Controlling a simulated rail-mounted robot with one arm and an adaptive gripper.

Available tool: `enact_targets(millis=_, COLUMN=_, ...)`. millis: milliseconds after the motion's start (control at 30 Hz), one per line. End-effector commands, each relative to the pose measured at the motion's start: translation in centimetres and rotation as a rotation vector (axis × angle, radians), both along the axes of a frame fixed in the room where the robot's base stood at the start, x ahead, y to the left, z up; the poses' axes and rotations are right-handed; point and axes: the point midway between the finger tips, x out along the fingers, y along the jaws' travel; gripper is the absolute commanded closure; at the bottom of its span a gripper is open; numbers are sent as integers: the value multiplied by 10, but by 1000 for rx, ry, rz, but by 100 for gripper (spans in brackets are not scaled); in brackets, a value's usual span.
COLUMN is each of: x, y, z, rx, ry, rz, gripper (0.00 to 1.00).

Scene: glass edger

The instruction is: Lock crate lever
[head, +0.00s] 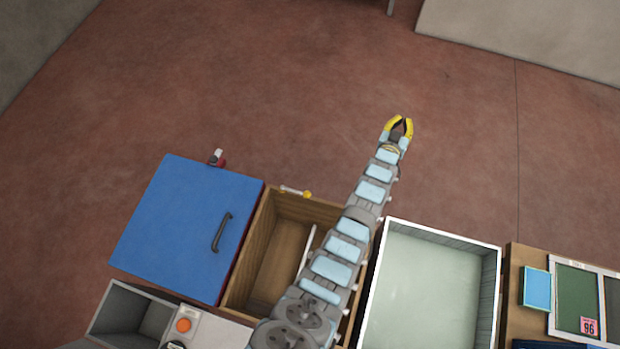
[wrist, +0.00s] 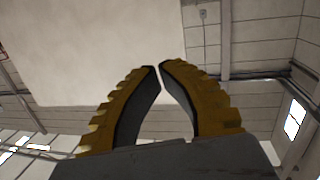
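The wooden crate (head: 248,250) stands open in the head view, between a blue lid and a pale bin. A small white lever with a yellow knob (head: 297,191) lies along its far edge. A pale bar (head: 306,251) shows inside the crate. My gripper (head: 402,119) is beyond the crate, to the right of the lever and well apart from it. Its yellow fingers also show in the wrist view (wrist: 160,66), tips almost meeting, with only a narrow gap and nothing held. My arm hides the right part of the crate.
The blue lid (head: 175,225) has a dark handle, and a red and white fitting (head: 217,158) sits at its far edge. A pale bin (head: 435,285) stands to the right of my arm. An orange button (head: 184,325) is at lower left. The floor beyond is clear.

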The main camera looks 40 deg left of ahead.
Motion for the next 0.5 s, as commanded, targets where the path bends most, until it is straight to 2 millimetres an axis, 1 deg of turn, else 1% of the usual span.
enact_targets(millis=33, x=7, y=15, z=-18, rx=-23, ry=62, rz=12, gripper=100)
enact_targets(millis=100, x=13, y=31, z=-35, rx=-56, ry=147, rz=23, gripper=100)
enact_targets(millis=233, x=14, y=59, z=-68, rx=-123, ry=313, rz=45, gripper=100)
enact_targets(millis=300, x=11, y=72, z=-84, rx=-161, ry=402, rz=56, gripper=100)
enact_targets(millis=367, x=6, y=82, z=-95, rx=-193, ry=477, rz=65, gripper=100)
enact_targets(millis=467, x=-6, y=99, z=-111, rx=-247, ry=600, rz=80, gripper=100)
enact_targets(millis=500, x=-14, y=105, z=-117, rx=-271, ry=653, rz=87, gripper=100)
